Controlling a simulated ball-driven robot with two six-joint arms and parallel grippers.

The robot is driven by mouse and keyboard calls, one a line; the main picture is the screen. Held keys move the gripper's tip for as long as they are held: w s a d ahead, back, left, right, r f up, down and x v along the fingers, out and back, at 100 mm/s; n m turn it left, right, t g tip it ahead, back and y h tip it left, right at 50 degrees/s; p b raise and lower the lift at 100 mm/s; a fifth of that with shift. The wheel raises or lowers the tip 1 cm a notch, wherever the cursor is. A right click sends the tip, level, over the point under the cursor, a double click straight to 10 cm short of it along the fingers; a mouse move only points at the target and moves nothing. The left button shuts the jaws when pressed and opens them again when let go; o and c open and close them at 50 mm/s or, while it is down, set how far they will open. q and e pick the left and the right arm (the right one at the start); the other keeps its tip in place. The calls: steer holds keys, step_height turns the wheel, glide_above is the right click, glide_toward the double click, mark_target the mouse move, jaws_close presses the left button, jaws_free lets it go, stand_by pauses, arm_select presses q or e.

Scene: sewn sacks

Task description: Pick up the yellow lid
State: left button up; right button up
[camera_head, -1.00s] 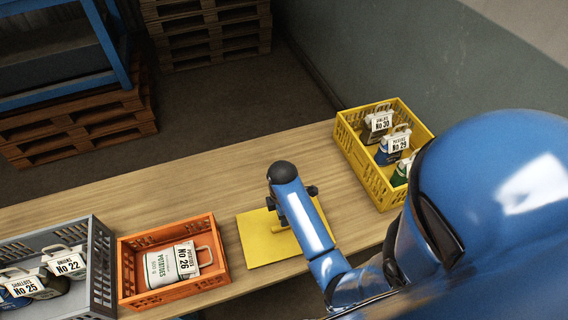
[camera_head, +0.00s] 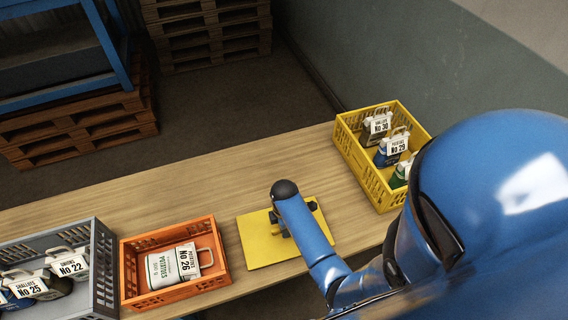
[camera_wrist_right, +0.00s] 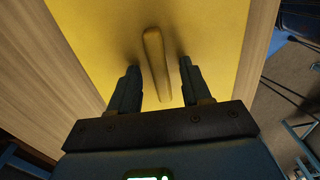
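The yellow lid (camera_head: 260,246) is a flat plate lying on the wooden table, right of the orange crate. It also fills much of the right wrist view (camera_wrist_right: 95,30), where its raised bar handle (camera_wrist_right: 156,62) shows. My right gripper (camera_wrist_right: 160,82) is open, with one finger on each side of the handle and a gap on both sides. In the head view my right arm covers part of the lid and most of the right gripper (camera_head: 283,228). My left gripper is in neither view.
The orange crate (camera_head: 131,276) holds a white sack, No 26. A grey crate (camera_head: 104,262) with several sacks stands at the far left. A yellow crate (camera_head: 362,170) with several sacks stands right of the lid. The table (camera_head: 200,190) behind the lid is clear.

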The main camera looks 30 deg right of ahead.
jaws_close()
steer(key=shift+r, duration=0.15)
